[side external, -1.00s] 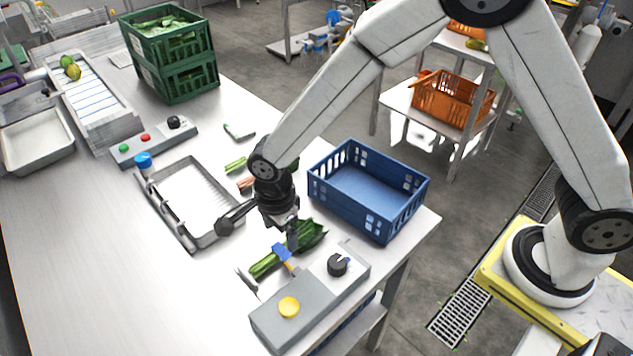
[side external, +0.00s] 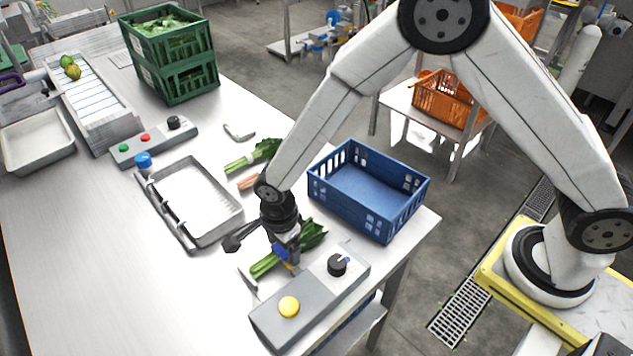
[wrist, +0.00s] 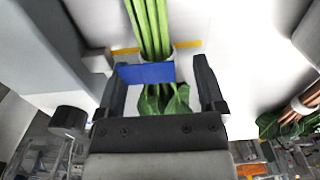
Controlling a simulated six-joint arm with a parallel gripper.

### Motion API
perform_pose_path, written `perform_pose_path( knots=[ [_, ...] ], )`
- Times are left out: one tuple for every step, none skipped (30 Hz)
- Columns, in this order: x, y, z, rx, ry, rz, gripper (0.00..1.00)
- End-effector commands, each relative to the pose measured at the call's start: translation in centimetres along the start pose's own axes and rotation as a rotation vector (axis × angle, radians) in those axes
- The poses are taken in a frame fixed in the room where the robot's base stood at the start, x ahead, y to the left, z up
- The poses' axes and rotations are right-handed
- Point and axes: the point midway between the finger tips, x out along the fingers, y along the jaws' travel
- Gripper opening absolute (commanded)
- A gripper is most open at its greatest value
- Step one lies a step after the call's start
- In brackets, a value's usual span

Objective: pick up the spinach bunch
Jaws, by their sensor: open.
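A leafy green bunch with pale green stems (side external: 266,264) lies on the steel table just left of the grey control box; I take it as the spinach. Its leaves (side external: 314,233) point away toward the blue crate. In the wrist view my gripper (wrist: 158,82) is open, one finger on each side of the banded stems, with the leaves nearer the palm. I cannot tell whether the fingers touch it.
A blue crate (side external: 348,203) stands behind the bunch at the table edge. The grey control box (side external: 268,321) with a yellow button is close on the near right. A metal tray (side external: 185,240), another green bunch (side external: 238,165) and a reddish-stemmed bunch (side external: 247,183) lie farther left.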

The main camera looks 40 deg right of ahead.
Motion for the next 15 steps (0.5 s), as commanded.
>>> perform_pose_path(
  knots=[
    [-0.02,0.00,0.00,0.000,0.000,0.000,0.88],
    [-0.02,0.00,0.00,0.000,0.000,0.000,0.88],
    [-0.02,0.00,0.00,0.000,0.000,0.000,0.88],
    [-0.02,0.00,0.00,0.000,0.000,0.000,0.88],
    [-0.02,0.00,0.00,0.000,0.000,0.000,0.88],
    [-0.02,0.00,0.00,0.000,0.000,0.000,0.88],
    [-0.03,0.00,0.00,0.000,0.000,0.000,0.79],
    [-0.03,0.00,0.00,0.000,0.000,0.000,0.69],
    [-0.03,0.00,0.00,0.000,0.000,0.000,0.56],
    [-0.03,0.00,0.00,0.000,0.000,0.000,0.47],
    [-0.03,0.00,0.00,0.000,0.000,0.000,0.37],
    [-0.03,0.00,0.00,0.000,0.000,0.000,0.25],
    [-0.03,0.00,0.00,0.000,0.000,0.000,0.15],
    [-0.03,0.00,0.00,0.000,0.000,0.000,0.06],
    [-0.03,0.00,0.00,0.000,0.000,0.000,0.00]
  ],
)
